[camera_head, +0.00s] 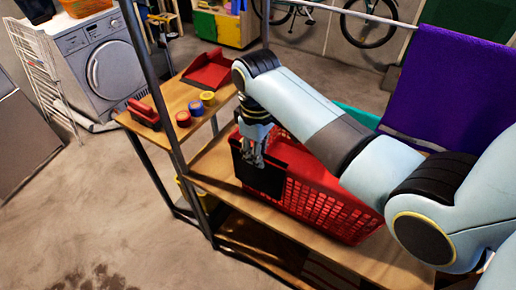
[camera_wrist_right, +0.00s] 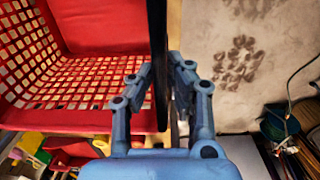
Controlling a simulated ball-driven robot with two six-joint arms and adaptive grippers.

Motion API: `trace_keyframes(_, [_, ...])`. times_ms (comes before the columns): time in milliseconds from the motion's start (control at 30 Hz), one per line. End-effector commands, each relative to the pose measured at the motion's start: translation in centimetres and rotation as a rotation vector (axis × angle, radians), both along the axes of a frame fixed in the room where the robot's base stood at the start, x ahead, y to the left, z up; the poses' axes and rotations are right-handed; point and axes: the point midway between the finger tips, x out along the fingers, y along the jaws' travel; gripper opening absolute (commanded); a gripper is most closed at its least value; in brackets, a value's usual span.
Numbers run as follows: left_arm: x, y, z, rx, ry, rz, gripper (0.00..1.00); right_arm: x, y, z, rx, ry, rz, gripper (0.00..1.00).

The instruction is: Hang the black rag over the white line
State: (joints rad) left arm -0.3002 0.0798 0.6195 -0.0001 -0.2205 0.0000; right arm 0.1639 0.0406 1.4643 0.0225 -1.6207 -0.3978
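The black rag (camera_head: 262,174) hangs over the near left wall of a red basket (camera_head: 331,204), partly outside and partly inside it. In the wrist view the rag (camera_wrist_right: 158,45) shows edge-on as a narrow dark strip. My right gripper (camera_head: 253,161) points down at the rag's top edge. In the wrist view its fingers (camera_wrist_right: 162,68) stand on either side of the rag, close to it; whether they press on it is unclear. The white line (camera_head: 350,13) runs across the top, behind my right arm. My left gripper is not in view.
A purple towel (camera_head: 455,90) hangs at the right. The basket stands on a wooden shelf (camera_head: 214,165) with metal posts. A side shelf holds a red dustpan (camera_head: 209,72), tape rolls (camera_head: 196,107) and a red brush (camera_head: 143,113). A washing machine (camera_head: 104,65) stands behind.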

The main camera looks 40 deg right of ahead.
Motion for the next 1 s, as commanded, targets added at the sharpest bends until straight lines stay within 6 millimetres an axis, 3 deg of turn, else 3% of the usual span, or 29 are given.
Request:
trace_keyframes(267, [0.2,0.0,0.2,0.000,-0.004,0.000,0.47,0.0,0.0,0.2,0.000,0.000,0.000,0.00])
trace_keyframes(633, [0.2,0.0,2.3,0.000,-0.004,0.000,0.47,0.0,0.0,3.1,0.000,0.000,0.000,0.00])
trace_keyframes(1000, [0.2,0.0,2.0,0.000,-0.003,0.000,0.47,0.0,0.0,5.7,-0.001,-0.001,0.000,0.00])
